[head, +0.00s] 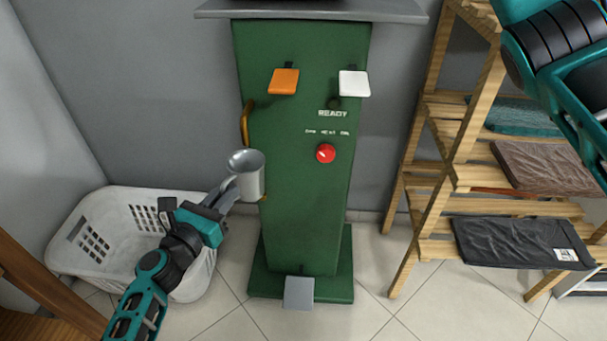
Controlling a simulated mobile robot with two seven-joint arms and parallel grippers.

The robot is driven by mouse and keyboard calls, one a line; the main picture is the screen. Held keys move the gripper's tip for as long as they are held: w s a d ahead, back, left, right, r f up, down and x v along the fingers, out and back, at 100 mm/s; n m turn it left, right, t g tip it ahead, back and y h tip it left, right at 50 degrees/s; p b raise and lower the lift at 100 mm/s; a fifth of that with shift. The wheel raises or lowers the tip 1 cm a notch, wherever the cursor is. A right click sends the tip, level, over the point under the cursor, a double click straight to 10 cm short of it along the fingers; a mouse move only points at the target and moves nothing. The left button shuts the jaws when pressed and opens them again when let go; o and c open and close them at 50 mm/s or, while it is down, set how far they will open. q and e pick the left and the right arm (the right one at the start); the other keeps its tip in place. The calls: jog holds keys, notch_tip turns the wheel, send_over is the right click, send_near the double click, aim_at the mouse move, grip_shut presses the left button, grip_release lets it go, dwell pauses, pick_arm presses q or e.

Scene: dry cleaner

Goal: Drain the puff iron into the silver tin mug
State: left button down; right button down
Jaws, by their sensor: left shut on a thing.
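The puff iron is a green upright cabinet (300,215) with a grey top. It has an orange paddle (284,81), a white paddle (354,83), a red knob (325,153), "READY" lettering and a grey foot pedal (298,292). A brass pipe (246,122) runs down its left side. The silver tin mug (249,182) is upright at the cabinet's left edge, below the pipe's upper part. My left gripper (229,190) is shut on the mug from the left. The mug's inside bottom is hidden. My right arm shows at the top right; its gripper is out of view.
A white laundry basket (75,262) stands on the floor at the left, behind my left arm. A wooden shelf rack (430,185) with folded cloths (520,242) stands at the right. A brown wooden edge (40,290) is at the lower left. Tiled floor in front of the cabinet is clear.

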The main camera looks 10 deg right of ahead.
pick_arm(q)
jog(key=s+a+p, duration=0.1)
jog(key=s+a, duration=0.1)
jog(key=s, duration=0.5)
jog(key=shift+s+a+f, duration=0.2)
jog(key=shift+f, duration=0.15)
dwell(0.4)
dwell(0.5)
